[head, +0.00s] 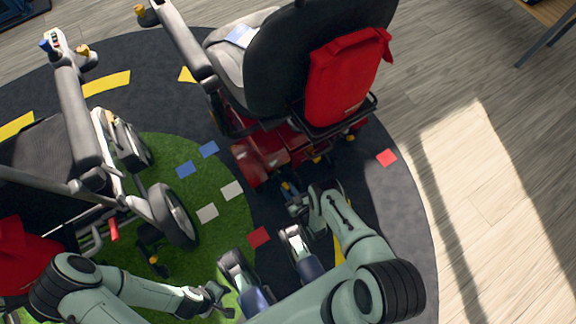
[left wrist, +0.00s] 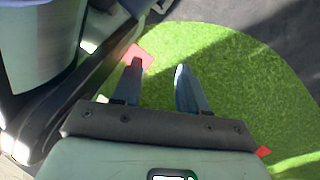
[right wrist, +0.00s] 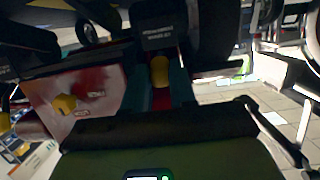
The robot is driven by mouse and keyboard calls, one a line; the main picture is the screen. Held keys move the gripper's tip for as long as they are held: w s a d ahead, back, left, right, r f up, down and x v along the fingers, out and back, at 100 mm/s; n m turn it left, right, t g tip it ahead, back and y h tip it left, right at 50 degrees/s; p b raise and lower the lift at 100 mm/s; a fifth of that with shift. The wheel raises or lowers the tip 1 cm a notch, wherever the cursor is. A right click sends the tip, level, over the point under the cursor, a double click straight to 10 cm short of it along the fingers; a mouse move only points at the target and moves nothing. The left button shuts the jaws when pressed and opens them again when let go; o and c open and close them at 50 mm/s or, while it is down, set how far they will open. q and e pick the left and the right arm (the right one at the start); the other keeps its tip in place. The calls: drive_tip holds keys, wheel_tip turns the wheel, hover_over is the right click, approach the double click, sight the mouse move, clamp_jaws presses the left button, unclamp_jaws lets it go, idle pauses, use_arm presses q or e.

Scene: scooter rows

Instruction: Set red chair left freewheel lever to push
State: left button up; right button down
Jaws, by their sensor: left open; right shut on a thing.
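The red chair (head: 262,155) stands at the top middle of the head view, its back with a red bag (head: 345,80) turned toward me. My right gripper (head: 291,197) is low at the chair's rear, on its left side in the picture. In the right wrist view, its fingers (right wrist: 160,88) are shut on a yellow-tipped lever (right wrist: 160,72) below a black block with small lettering. The lettering on the block is too blurred to read. A second yellow knob (right wrist: 65,103) shows on the red housing at the left. My left gripper (head: 217,298) is open and empty above the green mat (left wrist: 225,85).
Another wheelchair (head: 165,213) with a black seat and large wheels stands at the left, close to my left arm. Coloured squares, such as a red one (head: 259,237), mark the mat between the chairs. The wooden floor (head: 490,190) at the right is clear.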

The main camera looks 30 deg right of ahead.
drive_tip(key=shift+s+f, duration=0.25)
drive_tip(key=shift+f, duration=0.15)
drive_tip(key=c, duration=1.2)
unclamp_jaws()
drive_tip(key=shift+o, duration=1.4)
drive_tip(key=shift+w+r, duration=0.1)
drive_tip(key=shift+w, duration=0.05)
use_arm(q)
drive_tip(key=w+d+r+t+p, duration=0.1)
drive_tip(key=w+r+t+p, duration=0.2)
drive_tip(key=w+r, duration=0.3)
drive_tip(key=w+p, duration=0.1)
drive_tip(key=w, duration=0.2)
drive_tip(key=shift+w+r+m+p, duration=0.2)
drive_tip(key=shift+r+m+p, duration=0.1)
drive_tip(key=shift+r+p, duration=0.05)
use_arm(e)
drive_tip(key=v, duration=1.3)
drive_tip(key=shift+r, duration=0.25)
use_arm(q)
drive_tip(key=shift+d, duration=0.1)
